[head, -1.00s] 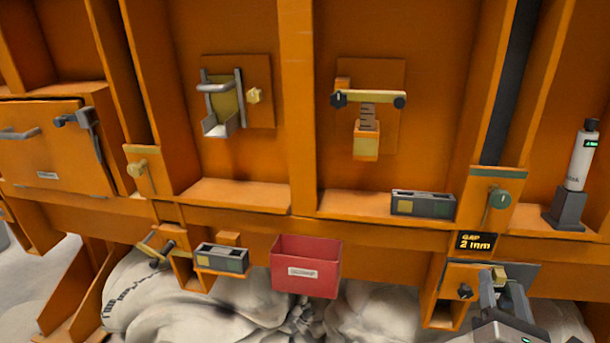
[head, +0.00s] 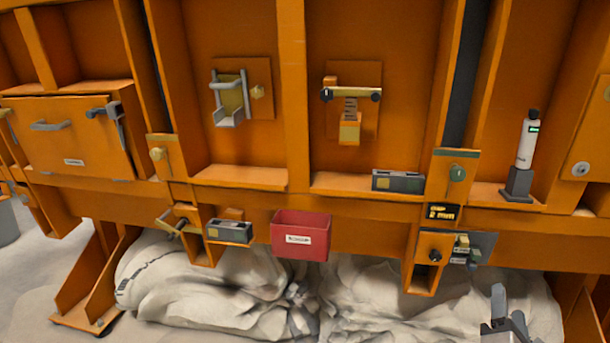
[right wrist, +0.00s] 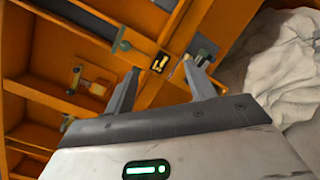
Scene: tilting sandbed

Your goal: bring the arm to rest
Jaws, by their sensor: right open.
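My right gripper (head: 503,308) is at the lower right of the head view, in front of the pale sandbags and apart from the orange frame. In the right wrist view its two fingers (right wrist: 163,88) are spread with nothing between them. Beyond them are the "2 mm" gap display (right wrist: 159,62) and a grey plate (right wrist: 205,50) with small blocks. The same plate (head: 483,240) shows in the head view, right of a dark knob. My left gripper is not in view.
The orange frame fills the view. A red bin (head: 300,236) hangs at the middle, with a grey level box (head: 229,232) to its left. Another level box (head: 398,181) and a white cylindrical device (head: 526,150) stand on the ledge. Sandbags (head: 210,290) lie below.

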